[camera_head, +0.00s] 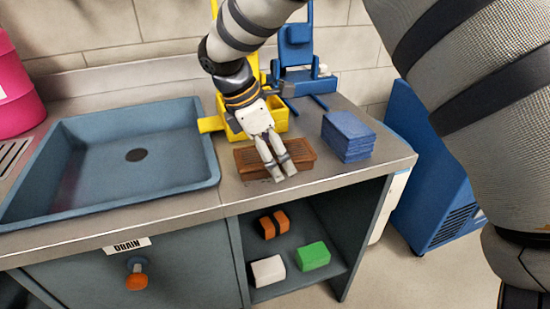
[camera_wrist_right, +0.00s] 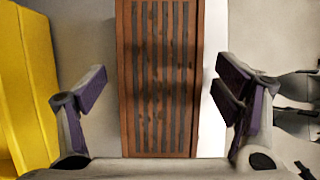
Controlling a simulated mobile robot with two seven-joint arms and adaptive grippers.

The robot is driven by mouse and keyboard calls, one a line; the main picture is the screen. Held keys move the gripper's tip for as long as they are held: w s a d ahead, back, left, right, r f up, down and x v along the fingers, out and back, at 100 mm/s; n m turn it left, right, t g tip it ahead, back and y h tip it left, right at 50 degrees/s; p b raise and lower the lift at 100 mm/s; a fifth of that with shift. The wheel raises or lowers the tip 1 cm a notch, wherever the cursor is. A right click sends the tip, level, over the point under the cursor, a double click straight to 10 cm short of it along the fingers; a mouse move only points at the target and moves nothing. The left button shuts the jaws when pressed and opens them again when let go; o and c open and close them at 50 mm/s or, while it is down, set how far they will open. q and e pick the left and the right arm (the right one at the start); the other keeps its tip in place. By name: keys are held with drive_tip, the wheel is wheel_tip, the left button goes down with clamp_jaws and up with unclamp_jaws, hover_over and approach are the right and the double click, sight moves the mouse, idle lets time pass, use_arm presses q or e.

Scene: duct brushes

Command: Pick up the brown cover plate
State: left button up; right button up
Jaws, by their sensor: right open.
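The brown cover plate (camera_head: 303,152) lies on the grey counter to the right of the sink, partly hidden behind my right gripper in the head view. In the right wrist view the plate (camera_wrist_right: 157,80) is a brown slab with dark lengthwise slots, upright in the picture between the two fingers. My right gripper (camera_head: 279,174) points down over the plate. In the wrist view the right gripper (camera_wrist_right: 163,85) is open, with one finger on each side of the plate and a gap on both sides. My left gripper is not in view.
A blue stack (camera_head: 347,137) stands right of the plate. A yellow bucket (camera_head: 277,116) and a blue stand (camera_head: 297,70) are behind it. The sink (camera_head: 130,175) is to the left. Orange, white and green blocks (camera_head: 312,256) lie on the shelf below.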

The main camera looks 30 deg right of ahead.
sight(274, 153)
drive_tip(key=c, duration=1.5)
wheel_tip(274, 153, up, 4)
drive_tip(key=shift+w+f, duration=0.1)
drive_tip(key=shift+f, duration=0.15)
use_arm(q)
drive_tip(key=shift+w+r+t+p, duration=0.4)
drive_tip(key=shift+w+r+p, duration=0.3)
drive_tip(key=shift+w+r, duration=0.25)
use_arm(e)
drive_tip(key=s+a+r, duration=0.6)
drive_tip(key=s, duration=0.1)
drive_tip(key=s+a+r, duration=0.3)
drive_tip(key=s, duration=0.1)
drive_tip(key=shift+r, duration=0.3)
drive_tip(key=o, duration=0.9)
drive_tip(key=shift+c, duration=0.2)
drive_tip(key=c, duration=0.5)
